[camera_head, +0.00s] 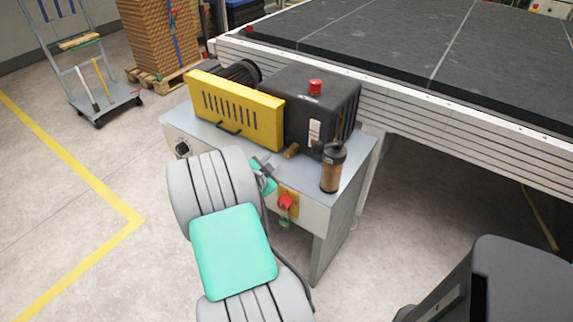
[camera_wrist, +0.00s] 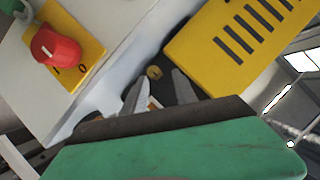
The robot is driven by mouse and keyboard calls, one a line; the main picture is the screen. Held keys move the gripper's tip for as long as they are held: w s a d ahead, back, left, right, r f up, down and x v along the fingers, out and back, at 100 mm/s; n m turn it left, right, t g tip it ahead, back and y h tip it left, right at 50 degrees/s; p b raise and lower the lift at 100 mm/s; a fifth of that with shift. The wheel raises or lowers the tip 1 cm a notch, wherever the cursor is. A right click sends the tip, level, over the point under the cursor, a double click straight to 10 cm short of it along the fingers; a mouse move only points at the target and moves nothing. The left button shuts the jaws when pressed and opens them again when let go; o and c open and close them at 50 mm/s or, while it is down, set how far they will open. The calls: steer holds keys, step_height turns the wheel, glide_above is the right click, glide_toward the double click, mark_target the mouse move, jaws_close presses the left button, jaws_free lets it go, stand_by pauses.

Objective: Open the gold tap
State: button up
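The gold tap (camera_head: 291,151) is a small brass-coloured piece low on the front of the black pump unit (camera_head: 312,95), above the grey cabinet top. In the wrist view the gold tap (camera_wrist: 154,72) shows just past my fingertips, between them in the picture. My gripper (camera_wrist: 159,88) is open, with two grey fingers spread apart and the tap apparently not touched. In the head view my gripper (camera_head: 264,170) is just left of and below the tap, partly hidden by my arm. The tap's handle position is too small to tell.
A yellow slotted guard (camera_head: 235,108) stands left of the pump. A brown filter canister (camera_head: 332,170) stands to the right. A red rotary switch (camera_head: 286,202) on a yellow plate is on the cabinet front below; this switch is large in the wrist view (camera_wrist: 55,47).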

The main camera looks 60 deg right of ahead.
mark_target(288, 156)
steer(key=shift+s+d+f+m+h, duration=0.25)
steer(key=shift+s+d+f, duration=0.05)
steer(key=shift+s+d, duration=0.3)
steer(key=shift+s+d+f+m+h, duration=0.25)
steer(key=shift+s+d, duration=0.25)
steer(key=shift+s, duration=0.1)
steer(key=x, duration=0.7)
steer(key=shift+w+a, duration=0.1)
steer(key=shift+c, duration=0.5)
jaws_close()
